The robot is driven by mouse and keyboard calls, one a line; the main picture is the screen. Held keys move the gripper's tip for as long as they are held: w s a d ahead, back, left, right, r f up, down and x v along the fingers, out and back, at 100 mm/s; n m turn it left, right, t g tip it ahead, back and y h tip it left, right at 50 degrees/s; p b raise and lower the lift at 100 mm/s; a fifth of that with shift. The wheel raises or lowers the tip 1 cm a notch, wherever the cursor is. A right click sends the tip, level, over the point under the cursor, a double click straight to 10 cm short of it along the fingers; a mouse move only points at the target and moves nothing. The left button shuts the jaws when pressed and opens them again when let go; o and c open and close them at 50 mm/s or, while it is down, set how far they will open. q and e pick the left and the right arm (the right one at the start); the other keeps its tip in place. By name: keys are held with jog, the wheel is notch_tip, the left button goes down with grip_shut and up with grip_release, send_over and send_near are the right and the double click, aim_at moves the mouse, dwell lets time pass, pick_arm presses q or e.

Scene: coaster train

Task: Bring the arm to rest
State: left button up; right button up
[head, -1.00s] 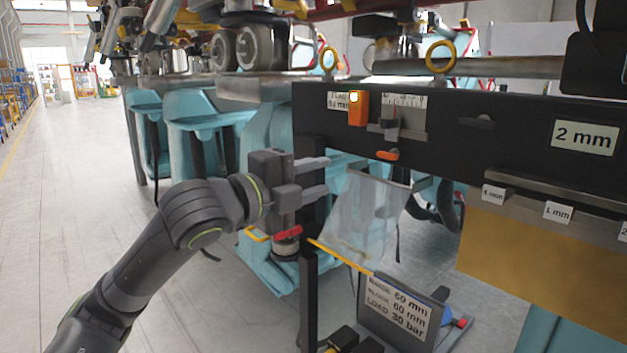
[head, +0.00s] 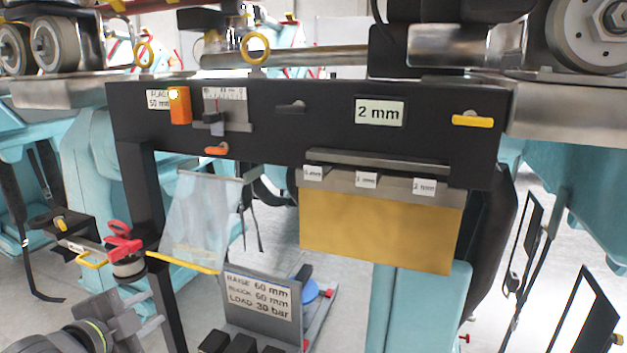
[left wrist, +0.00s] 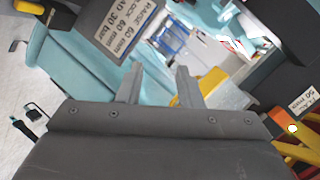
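My left gripper (head: 146,326) is at the bottom left of the head view, low beside the black post of the frame. In the left wrist view its two fingers (left wrist: 158,80) stand apart with nothing between them, so it is open and empty. My left arm comes in from the bottom left corner. My right gripper is in neither view.
The black beam (head: 330,120) carries an orange switch (head: 180,105) with a lit lamp and a "2 mm" label (head: 380,112). A clear sheet (head: 203,215) and a tan panel (head: 380,228) hang below. A sign stand (head: 258,300) and a red-handled item (head: 124,243) are near the gripper.

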pick_arm(q)
jog(key=s+a+f+n+g+y, duration=0.1)
jog(key=s+f+n+g, duration=0.1)
jog(key=s+f+n, duration=0.5)
jog(key=s+a+f+g+y, duration=0.1)
jog(key=s+f+g+y, duration=0.2)
jog(key=f, duration=0.8)
jog(key=s+f+n+g, duration=0.3)
jog(key=s+f+n, duration=0.15)
jog(key=s, duration=0.45)
jog(key=s+f+n+g, duration=0.25)
jog(key=s+f, duration=0.35)
jog(key=s, duration=0.3)
notch_tip(320, 180, down, 24)
jog(key=a, duration=0.1)
jog(key=s+d+f+g, duration=0.1)
jog(key=s+f+g, duration=0.1)
jog(key=s+f, duration=1.3)
jog(key=shift+s+f+h, duration=0.25)
jog(key=shift+f+h, duration=0.05)
jog(key=shift+f, duration=0.05)
